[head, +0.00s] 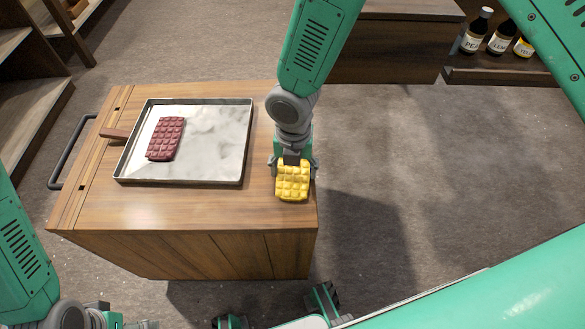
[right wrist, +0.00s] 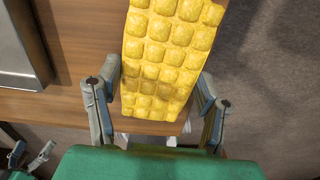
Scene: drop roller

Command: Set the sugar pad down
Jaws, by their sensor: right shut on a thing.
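A yellow, bumpy, quilted pad (head: 293,182) is in my right gripper (head: 292,166), at the right edge of the wooden cart top. In the right wrist view the yellow pad (right wrist: 166,55) extends away between the two fingers of my right gripper (right wrist: 160,95). I cannot tell whether the pad touches the wood. A dark red pad (head: 166,139) of similar quilted shape lies on the metal tray (head: 222,168). Which pad is the sugar one is not marked. My left gripper (head: 140,324) is barely in view at the bottom left, cut off by the frame edge.
The wooden cart (head: 190,215) has bare strips in front of the tray and between tray and right edge. A small wooden handle (head: 114,133) sticks out at the tray's left. A dark bar (head: 72,150) runs along the cart's left side. Bottles (head: 476,32) stand on a far shelf.

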